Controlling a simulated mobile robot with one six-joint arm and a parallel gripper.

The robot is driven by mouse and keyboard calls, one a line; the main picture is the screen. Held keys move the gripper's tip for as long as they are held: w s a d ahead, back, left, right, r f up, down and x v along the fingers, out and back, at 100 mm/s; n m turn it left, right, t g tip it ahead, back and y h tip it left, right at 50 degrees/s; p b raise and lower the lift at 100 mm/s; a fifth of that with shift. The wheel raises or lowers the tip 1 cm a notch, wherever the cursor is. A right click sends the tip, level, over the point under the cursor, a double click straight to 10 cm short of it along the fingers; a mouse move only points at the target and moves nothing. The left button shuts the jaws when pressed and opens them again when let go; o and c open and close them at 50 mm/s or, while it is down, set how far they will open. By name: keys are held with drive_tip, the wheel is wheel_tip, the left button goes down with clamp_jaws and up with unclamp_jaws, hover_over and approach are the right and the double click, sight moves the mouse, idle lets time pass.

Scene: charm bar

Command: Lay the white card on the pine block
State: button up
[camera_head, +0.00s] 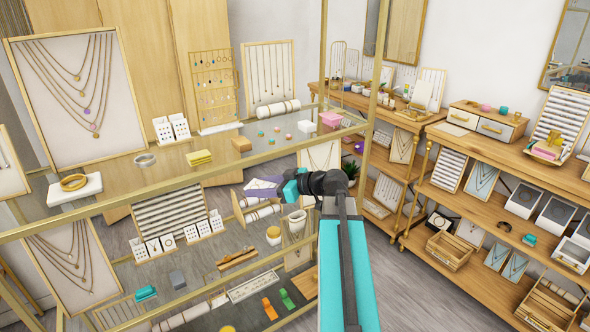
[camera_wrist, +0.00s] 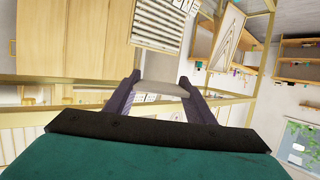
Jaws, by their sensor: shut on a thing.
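My gripper (camera_head: 264,187) is in front of the glass display case, low beside its gold front rail in the head view. In the wrist view its two purple fingers (camera_wrist: 160,98) are closed on the edges of a thin, pale card (camera_wrist: 164,88), which spans the gap between them. In the head view the card (camera_head: 263,182) is a small pale patch at the fingers, partly hidden. A small brown wooden block (camera_head: 241,145), which looks like the pine block, sits on the glass top, up and left of my gripper. I cannot make it out in the wrist view.
A yellow stack (camera_head: 199,157), a silver ring (camera_head: 145,160) and a pink box (camera_head: 331,119) sit on the glass top (camera_head: 225,165). A gold post (camera_head: 374,75) rises to the right of the block. Lower shelves hold several trays and boxes.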

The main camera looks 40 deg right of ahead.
drive_tip(key=a+f+n+g+y, duration=0.1)
drive_tip(key=a+f, duration=0.2)
drive_tip(key=a, duration=0.6)
drive_tip(key=a+f+n+g+y, duration=0.1)
drive_tip(key=a+f+n+y, duration=0.1)
drive_tip(key=a, duration=0.7)
drive_tip(key=a+f+n+g+y, duration=0.2)
drive_tip(key=a+f, duration=0.2)
drive_tip(key=a, duration=0.5)
drive_tip(key=shift+s+a+f, duration=0.25)
drive_tip(key=shift+s+a, duration=0.05)
drive_tip(key=shift+d, duration=0.15)
